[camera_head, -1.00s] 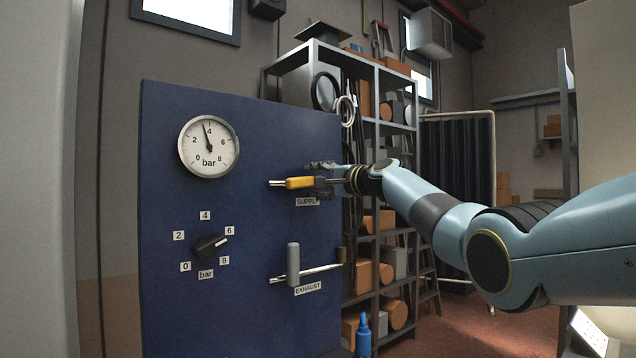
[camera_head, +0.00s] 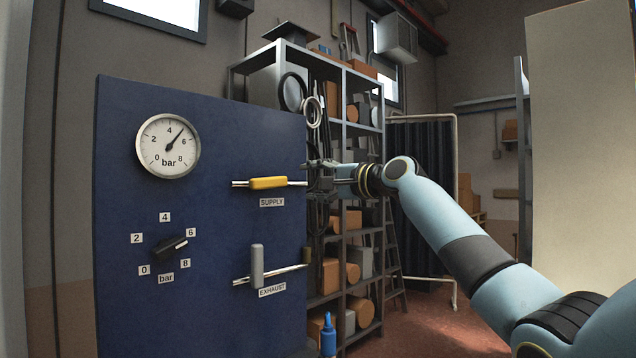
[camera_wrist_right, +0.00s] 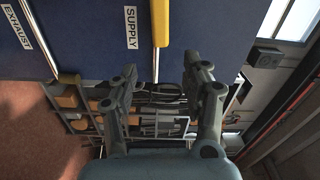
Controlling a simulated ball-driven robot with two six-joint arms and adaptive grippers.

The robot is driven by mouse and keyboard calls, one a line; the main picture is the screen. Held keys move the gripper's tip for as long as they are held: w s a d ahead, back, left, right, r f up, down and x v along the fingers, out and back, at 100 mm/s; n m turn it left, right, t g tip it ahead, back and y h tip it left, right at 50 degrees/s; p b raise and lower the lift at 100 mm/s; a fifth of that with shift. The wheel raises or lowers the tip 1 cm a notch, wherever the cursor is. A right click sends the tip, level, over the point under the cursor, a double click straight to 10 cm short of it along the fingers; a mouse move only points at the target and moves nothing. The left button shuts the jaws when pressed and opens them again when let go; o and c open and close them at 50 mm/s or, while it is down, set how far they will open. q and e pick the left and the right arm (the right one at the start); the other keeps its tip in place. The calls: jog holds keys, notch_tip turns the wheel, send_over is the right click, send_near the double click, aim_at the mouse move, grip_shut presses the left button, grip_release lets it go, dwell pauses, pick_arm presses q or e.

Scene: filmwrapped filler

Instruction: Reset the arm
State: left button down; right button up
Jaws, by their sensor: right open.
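My right gripper (camera_head: 322,178) is open and empty, just right of the blue panel's edge. In the right wrist view its two fingers (camera_wrist_right: 165,90) are spread apart with nothing between them. The yellow supply handle (camera_head: 268,183) lies level along its pipe on the panel, a short gap left of the fingertips; it also shows at the top of the right wrist view (camera_wrist_right: 161,22). The grey exhaust handle (camera_head: 257,266) stands upright across its pipe. The gauge (camera_head: 168,146) needle points between 4 and 6. The black knob (camera_head: 170,246) points near 6. My left gripper is not seen.
The blue panel (camera_head: 215,225) stands close in front. Behind my right gripper is a grey shelf rack (camera_head: 343,130) with boxes and coils. A blue bottle (camera_head: 328,335) stands low by the panel. A dark folding screen (camera_head: 425,190) is behind my arm; red floor is open at right.

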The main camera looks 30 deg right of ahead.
jog(key=shift+s+d, duration=0.1)
jog(key=shift+s, duration=0.35)
